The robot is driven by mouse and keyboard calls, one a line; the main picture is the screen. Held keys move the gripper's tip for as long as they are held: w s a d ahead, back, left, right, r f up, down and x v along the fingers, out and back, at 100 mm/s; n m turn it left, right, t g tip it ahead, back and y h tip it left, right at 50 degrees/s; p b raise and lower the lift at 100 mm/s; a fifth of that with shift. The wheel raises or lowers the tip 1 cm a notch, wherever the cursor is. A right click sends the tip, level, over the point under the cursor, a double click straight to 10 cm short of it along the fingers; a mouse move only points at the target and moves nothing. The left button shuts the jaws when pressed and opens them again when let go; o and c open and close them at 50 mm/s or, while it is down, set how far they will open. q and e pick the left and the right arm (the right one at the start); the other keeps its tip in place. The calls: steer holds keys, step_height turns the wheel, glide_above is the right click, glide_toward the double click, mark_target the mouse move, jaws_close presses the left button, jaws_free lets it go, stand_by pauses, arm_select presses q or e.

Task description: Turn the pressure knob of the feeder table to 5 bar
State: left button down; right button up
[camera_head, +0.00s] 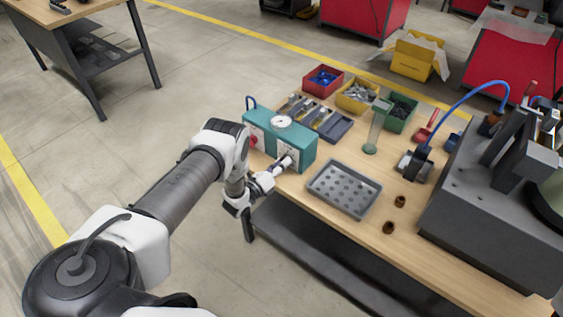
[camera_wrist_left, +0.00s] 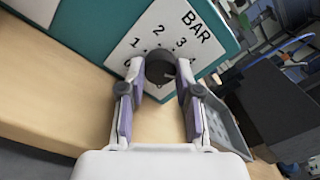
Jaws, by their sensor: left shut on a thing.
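The teal feeder control box (camera_head: 305,151) stands at the left end of the wooden table, with a round white gauge (camera_head: 281,121) on top. In the left wrist view, the dark pressure knob (camera_wrist_left: 159,66) sits on a white dial plate (camera_wrist_left: 178,30) marked BAR, with 1, 2 and 3 legible around it. A small light mark shows at the knob's lower right; which number it points to cannot be told. My left gripper (camera_head: 283,165) is at the box front, its fingers (camera_wrist_left: 157,84) shut on the knob from both sides. My right gripper is not in view.
A grey perforated tray (camera_head: 345,189) lies right of the box. Red (camera_head: 323,81), yellow (camera_head: 357,96) and green (camera_head: 399,114) bins stand behind. A large grey machine (camera_head: 490,205) fills the table's right end. Two small brown parts lie on bare wood nearby.

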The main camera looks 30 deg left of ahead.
arm_select(q)
steer(key=m+p, duration=0.1)
steer(key=m, duration=0.4)
steer(key=shift+f, duration=0.1)
stand_by(0.4)
steer(key=c, duration=0.8)
jaws_free()
steer(key=s+a, duration=0.1)
steer(key=s, duration=1.1)
steer(key=shift+a, duration=0.25)
